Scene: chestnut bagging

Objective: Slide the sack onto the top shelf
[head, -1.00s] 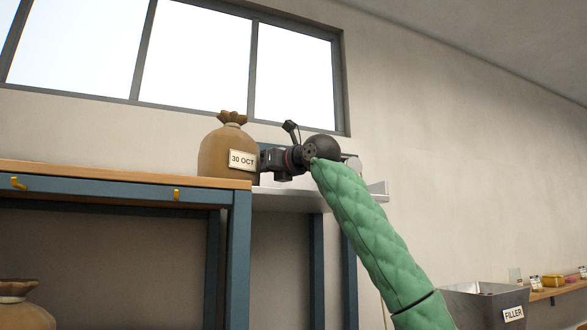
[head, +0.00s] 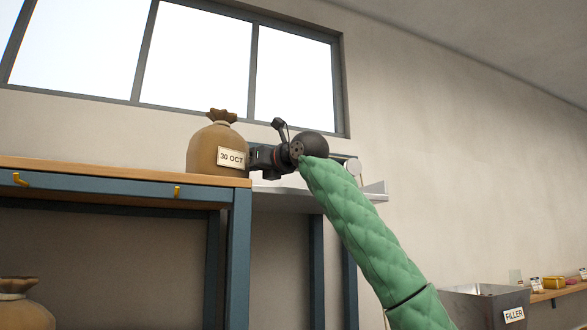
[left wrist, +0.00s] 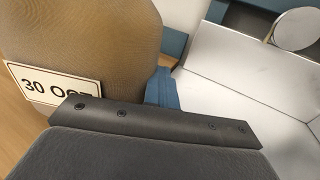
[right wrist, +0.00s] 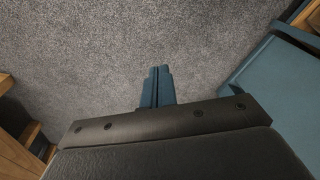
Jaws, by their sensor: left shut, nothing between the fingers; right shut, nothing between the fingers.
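The brown sack (head: 203,152) with a "30 OCT" label stands upright on the right end of the wooden top shelf (head: 110,172). It also shows in the left wrist view (left wrist: 95,35), with its label at the left edge. My left gripper (head: 254,158) is at the sack's right side, at the height of its label, and looks in contact with it. Its blue fingers (left wrist: 160,88) are shut and empty. My right gripper (right wrist: 156,85) is shut and empty above the grey floor, seen only in the right wrist view.
A pale metal tray (head: 285,200) adjoins the shelf's right end, below my left arm. A second sack (head: 22,305) stands lower at the left. A filler bin (head: 480,302) is at the lower right. The shelf top left of the sack is clear.

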